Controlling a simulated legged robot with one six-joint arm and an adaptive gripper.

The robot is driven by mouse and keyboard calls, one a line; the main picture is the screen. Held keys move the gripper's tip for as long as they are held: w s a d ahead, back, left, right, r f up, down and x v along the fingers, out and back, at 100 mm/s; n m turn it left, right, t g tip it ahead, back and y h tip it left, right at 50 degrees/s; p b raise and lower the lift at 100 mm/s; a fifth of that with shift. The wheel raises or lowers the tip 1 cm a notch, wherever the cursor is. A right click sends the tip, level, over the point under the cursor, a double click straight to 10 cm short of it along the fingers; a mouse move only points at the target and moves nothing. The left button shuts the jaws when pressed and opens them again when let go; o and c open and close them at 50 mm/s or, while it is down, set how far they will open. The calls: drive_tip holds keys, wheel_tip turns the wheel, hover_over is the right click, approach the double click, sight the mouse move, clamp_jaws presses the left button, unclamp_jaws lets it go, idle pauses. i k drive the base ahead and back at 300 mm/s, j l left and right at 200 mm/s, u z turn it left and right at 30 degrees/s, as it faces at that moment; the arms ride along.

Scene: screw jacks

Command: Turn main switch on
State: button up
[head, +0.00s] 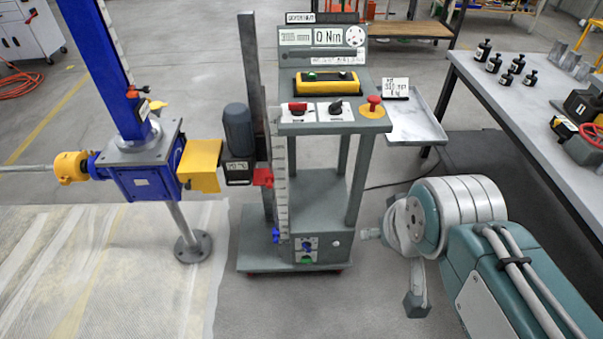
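A red rotary knob on a white plate (298,109), which looks like the main switch, sits at the left of the grey console's sloped front (352,124). Its label is too small to read. Right of it are a black rotary knob (337,108) and a red mushroom button on a yellow disc (374,103). My arm enters from the lower right. My gripper (394,262) is partly hidden by my arm, low and right of the console's base, well below the knobs and apart from them. Whether its fingers are open is unclear.
A blue screw jack (145,180) stands left of the console. A yellow pendant (327,83) lies above the knobs. A side tray (415,124) with a sign juts out right of the console. A workbench (505,105) is at the right. Floor between bench and console is partly clear.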

sight(298, 109)
drive_tip(key=i+j, duration=0.3)
drive_tip(key=i, duration=0.2)
drive_tip(key=i+j, duration=0.3)
drive_tip(key=i, duration=0.2)
drive_tip(key=l+z, duration=0.05)
